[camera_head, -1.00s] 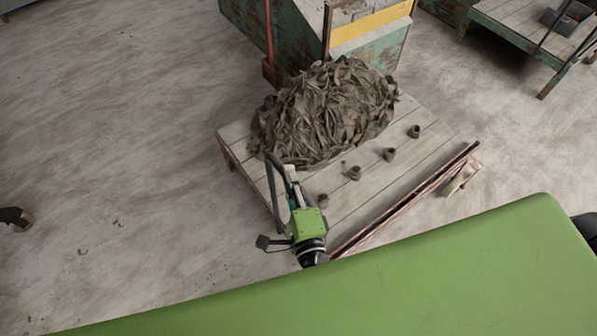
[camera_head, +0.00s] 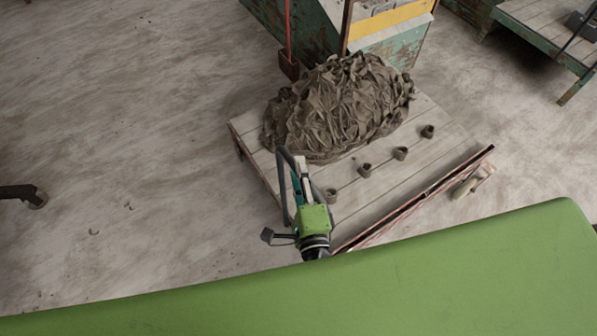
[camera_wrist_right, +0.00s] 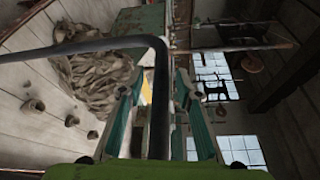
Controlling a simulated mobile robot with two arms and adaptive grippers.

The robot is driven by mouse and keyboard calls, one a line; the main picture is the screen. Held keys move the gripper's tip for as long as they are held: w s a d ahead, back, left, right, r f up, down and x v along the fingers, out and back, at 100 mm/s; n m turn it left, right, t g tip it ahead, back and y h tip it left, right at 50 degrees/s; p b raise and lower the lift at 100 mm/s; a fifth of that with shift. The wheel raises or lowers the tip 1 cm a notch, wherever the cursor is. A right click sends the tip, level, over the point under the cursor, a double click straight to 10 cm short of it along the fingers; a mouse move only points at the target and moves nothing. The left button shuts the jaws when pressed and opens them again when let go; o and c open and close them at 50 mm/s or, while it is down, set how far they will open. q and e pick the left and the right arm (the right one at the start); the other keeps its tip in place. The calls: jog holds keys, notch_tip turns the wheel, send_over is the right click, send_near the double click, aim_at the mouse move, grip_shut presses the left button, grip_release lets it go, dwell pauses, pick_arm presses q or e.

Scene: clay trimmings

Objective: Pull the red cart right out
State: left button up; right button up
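The red cart (camera_head: 382,193) has a pale plank top and a worn red edge. A big heap of clay trimmings (camera_head: 335,112) covers its far half. Its dark bent handle (camera_head: 284,187) stands at the near left side and crosses the right wrist view (camera_wrist_right: 90,45). My right gripper (camera_head: 301,168) is at the handle's top; in the right wrist view its fingers (camera_wrist_right: 160,85) lie on either side of the bar and appear shut on it, though the contact is partly hidden. My left gripper is not in view.
Several small clay pieces (camera_head: 400,153) lie in a row on the planks. A rusty green and yellow machine (camera_head: 390,42) stands behind the heap. Another plank-topped stand (camera_head: 540,35) is at the far right. The floor left of the cart is largely clear.

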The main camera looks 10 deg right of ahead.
jog(key=s, duration=1.2)
jog(key=shift+a+r, duration=0.25)
jog(key=shift+r, duration=0.2)
